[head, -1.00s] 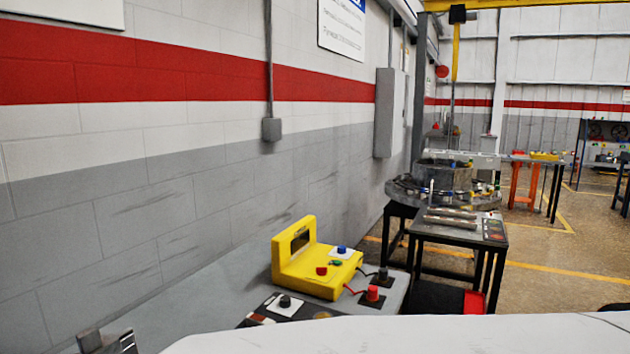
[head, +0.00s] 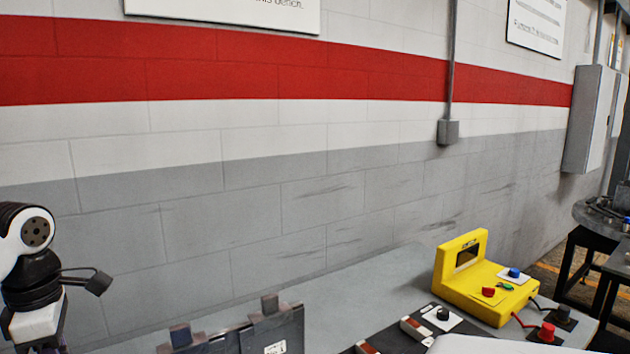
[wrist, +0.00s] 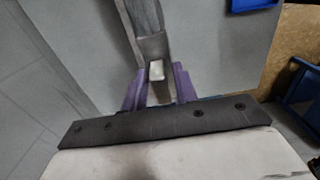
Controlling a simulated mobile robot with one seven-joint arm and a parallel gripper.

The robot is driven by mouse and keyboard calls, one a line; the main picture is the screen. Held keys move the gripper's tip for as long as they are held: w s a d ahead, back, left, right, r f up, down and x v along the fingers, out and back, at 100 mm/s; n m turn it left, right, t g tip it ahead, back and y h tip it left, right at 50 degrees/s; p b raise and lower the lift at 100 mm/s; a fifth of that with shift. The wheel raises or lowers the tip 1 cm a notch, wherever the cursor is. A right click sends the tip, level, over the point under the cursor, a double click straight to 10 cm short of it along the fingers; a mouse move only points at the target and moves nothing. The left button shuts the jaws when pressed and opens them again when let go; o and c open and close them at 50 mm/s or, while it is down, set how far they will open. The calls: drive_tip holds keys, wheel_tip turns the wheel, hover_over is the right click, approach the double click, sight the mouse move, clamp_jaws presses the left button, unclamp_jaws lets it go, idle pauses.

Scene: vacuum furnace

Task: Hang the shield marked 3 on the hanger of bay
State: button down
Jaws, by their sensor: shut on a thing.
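In the wrist view my gripper (wrist: 156,88) has its two purple fingers closed on the pale end of a grey tab (wrist: 156,70). The narrow grey thing with this tab runs up to the top edge, seen nearly edge-on; no number shows on it. In the head view dark plates (head: 232,343) with grey blocks on top stand at the bottom edge, cut off by the frame. One has a small white label that I cannot read. My arm (head: 30,250) shows at the left, and its gripper is out of that view. No bay hanger can be made out.
A yellow box with buttons (head: 485,280) stands on the grey bench (head: 340,297), with a red button (head: 546,332) beside it. A brick wall (head: 250,210) runs behind the bench. A grey wall cabinet (head: 588,120) is at the right. Blue items (wrist: 298,100) show in the wrist view.

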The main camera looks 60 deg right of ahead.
drive_tip(key=shift+s+a+r+b, duration=0.1)
drive_tip(key=shift+s+a+r, duration=0.15)
drive_tip(key=shift+s, duration=0.35)
drive_tip(key=shift+s+a+r+b, duration=0.15)
drive_tip(key=shift+s+a, duration=0.1)
drive_tip(key=shift+s, duration=0.4)
drive_tip(key=shift+s+a+r+b, duration=0.1)
drive_tip(key=shift+s+a+r, duration=0.15)
drive_tip(key=shift+s, duration=0.35)
drive_tip(key=shift+f, duration=0.1)
